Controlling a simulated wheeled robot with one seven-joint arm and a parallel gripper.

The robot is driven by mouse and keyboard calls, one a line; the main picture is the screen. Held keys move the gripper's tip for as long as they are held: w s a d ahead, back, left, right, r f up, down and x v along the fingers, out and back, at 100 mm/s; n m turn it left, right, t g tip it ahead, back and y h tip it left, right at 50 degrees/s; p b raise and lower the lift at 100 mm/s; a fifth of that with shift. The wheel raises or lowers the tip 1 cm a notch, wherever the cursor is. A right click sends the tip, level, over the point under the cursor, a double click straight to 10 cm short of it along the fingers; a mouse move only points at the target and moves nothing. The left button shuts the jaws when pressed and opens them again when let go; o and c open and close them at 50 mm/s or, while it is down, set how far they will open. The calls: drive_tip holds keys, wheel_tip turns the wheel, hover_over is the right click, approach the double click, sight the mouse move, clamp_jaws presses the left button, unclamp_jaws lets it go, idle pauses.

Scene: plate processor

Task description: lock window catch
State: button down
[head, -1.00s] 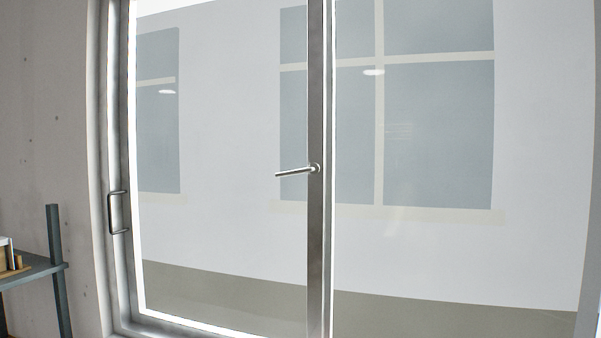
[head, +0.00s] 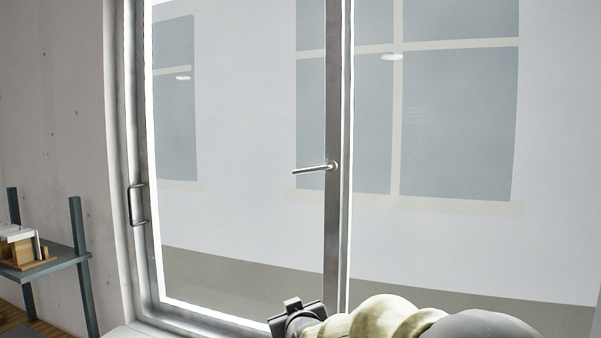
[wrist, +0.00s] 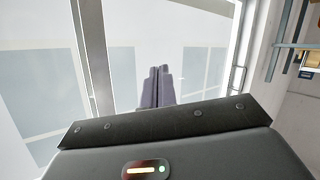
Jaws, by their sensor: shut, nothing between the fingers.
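The window catch (head: 315,168) is a slim silver lever on the window's middle post (head: 338,110). It points left and is nearly horizontal, with its free end slightly lower. A dark U-shaped pull handle (head: 138,205) is on the left frame, and it also shows in the wrist view (wrist: 238,80). My gripper (head: 292,305) is low in the head view, below the catch and apart from it. In the wrist view its two fingers (wrist: 158,85) are together and hold nothing. I cannot make out the catch in the wrist view.
A grey shelf (head: 45,262) with small wooden items (head: 22,246) stands at the left by the concrete wall (head: 50,110). The window sill (head: 135,334) runs below the frame. The space in front of the glass around the catch is clear.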

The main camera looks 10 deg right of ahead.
drive_tip(key=w+a+r+t+h+p, duration=0.1)
drive_tip(key=w+r+t, duration=0.15)
drive_tip(key=r, duration=0.45)
drive_tip(key=w+a+r+t+p, duration=0.1)
drive_tip(key=w+r+t, duration=0.15)
drive_tip(key=r, duration=0.45)
drive_tip(key=m+t+h+p, duration=0.25)
drive_tip(key=m+h, duration=0.25)
drive_tip(key=h, duration=0.3)
approach(314, 169)
drive_tip(key=a+r+b, duration=0.1)
drive_tip(key=a+r, duration=0.2)
drive_tip(key=a, duration=0.2)
drive_tip(key=shift+s+d+r+m+h, duration=0.2)
drive_tip(key=shift+s+m+h, duration=0.15)
drive_tip(key=shift+h, duration=0.25)
drive_tip(key=p+x, duration=0.6)
drive_tip(key=x, duration=0.4)
drive_tip(key=f, duration=0.1)
drive_tip(key=f+p, duration=0.1)
drive_tip(key=f, duration=0.1)
drive_tip(key=shift+w+d+f+p, duration=0.2)
drive_tip(key=shift+d+f+p, duration=0.1)
drive_tip(key=shift+d, duration=0.1)
